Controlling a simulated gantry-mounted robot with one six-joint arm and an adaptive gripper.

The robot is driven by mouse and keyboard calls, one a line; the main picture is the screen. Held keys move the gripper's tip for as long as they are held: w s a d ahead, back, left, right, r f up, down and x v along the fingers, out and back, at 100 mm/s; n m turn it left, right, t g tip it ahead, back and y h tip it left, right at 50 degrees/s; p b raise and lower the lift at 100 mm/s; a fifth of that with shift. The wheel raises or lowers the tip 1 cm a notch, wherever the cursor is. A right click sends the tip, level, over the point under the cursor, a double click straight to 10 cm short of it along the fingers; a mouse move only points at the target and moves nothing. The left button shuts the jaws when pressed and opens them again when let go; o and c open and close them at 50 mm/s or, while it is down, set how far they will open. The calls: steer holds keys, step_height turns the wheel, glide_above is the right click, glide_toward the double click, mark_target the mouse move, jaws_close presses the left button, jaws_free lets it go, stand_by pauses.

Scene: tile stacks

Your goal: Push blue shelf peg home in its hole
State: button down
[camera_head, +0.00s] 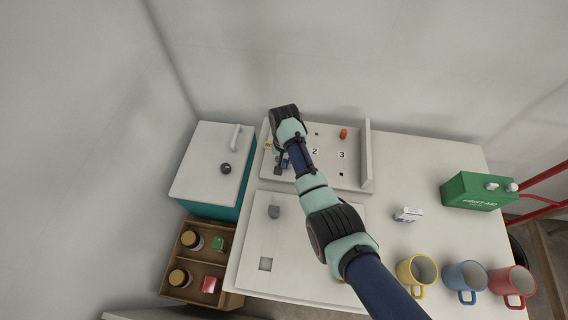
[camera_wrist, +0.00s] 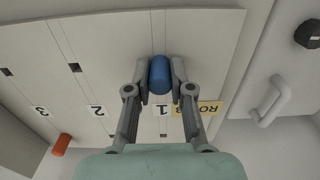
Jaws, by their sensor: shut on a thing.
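The blue shelf peg (camera_wrist: 159,75) stands between my two fingertips in the wrist view, over the column marked 1 of the pale board (camera_wrist: 215,50). My gripper (camera_wrist: 160,88) is shut on it, one finger on each side. In the head view my gripper (camera_head: 282,167) is low over the board's left part, and my arm covers much of the board. The peg's far end and any hole under it are hidden, so I cannot tell how deep it sits. An orange peg (camera_wrist: 61,144) is in the column marked 3, apart from my gripper.
Small dark square holes, one of them in column 2 (camera_wrist: 75,67), show on the board. A raised wall (camera_head: 366,155) edges its right side. A white-topped box with a handle (camera_head: 236,138) stands close at left. Mugs and a green first-aid box (camera_head: 472,191) are at right.

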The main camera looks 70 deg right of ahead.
steer(key=shift+r+p, duration=1.1)
steer(key=shift+p, duration=0.05)
stand_by(0.5)
steer(key=shift+r+p, duration=1.4)
steer(key=shift+p, duration=0.2)
step_height(320, 180, up, 3)
steer(key=p, duration=0.3)
steer(key=shift+r, duration=0.1)
steer(key=s+d+n+p, duration=0.2)
steer(key=s+n, duration=0.1)
steer(key=s, duration=0.6)
steer(key=s+d+n+p, duration=0.2)
steer(key=s+n, duration=0.1)
steer(key=s, duration=0.7)
steer(key=shift+s+d+r+p, duration=0.2)
steer(key=shift+d+r+p, duration=0.05)
steer(key=shift+d+p, duration=0.15)
